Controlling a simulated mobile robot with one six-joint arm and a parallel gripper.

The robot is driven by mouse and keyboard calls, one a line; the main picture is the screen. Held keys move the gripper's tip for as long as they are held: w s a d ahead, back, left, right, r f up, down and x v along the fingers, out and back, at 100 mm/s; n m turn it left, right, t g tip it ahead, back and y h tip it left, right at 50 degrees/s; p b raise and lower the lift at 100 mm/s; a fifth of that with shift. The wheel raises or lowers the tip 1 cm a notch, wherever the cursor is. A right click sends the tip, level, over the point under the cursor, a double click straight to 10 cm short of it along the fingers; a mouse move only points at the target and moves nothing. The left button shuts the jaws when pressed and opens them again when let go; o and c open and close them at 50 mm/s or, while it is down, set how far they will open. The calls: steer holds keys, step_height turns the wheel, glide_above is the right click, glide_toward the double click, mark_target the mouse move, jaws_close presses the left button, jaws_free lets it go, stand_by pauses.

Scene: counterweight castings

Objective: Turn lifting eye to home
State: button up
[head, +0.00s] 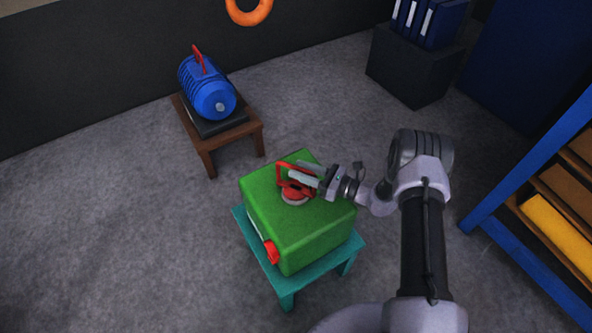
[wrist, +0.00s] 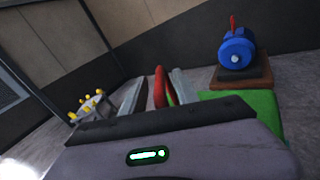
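A green block-shaped casting (head: 285,235) sits on a teal stool (head: 287,298) in the head view. A red tab (head: 271,252) is on the casting's near side. My gripper (head: 296,169) reaches in from the right, with its fingers on either side of the lifting eye. In the wrist view the eye (wrist: 160,88) stands between the parted fingers, close to the right one, with a gap at the left one. The eye's lower part is hidden there by my gripper body.
A blue motor (head: 208,90) with a red handle sits on a brown stool (head: 240,134) behind the casting. A dark box (head: 408,72) holds blue binders at the back right. A blue-framed shelf (head: 530,262) stands at right. Floor at left is clear.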

steer(key=shift+x, duration=0.95)
jaws_close()
stand_by(0.7)
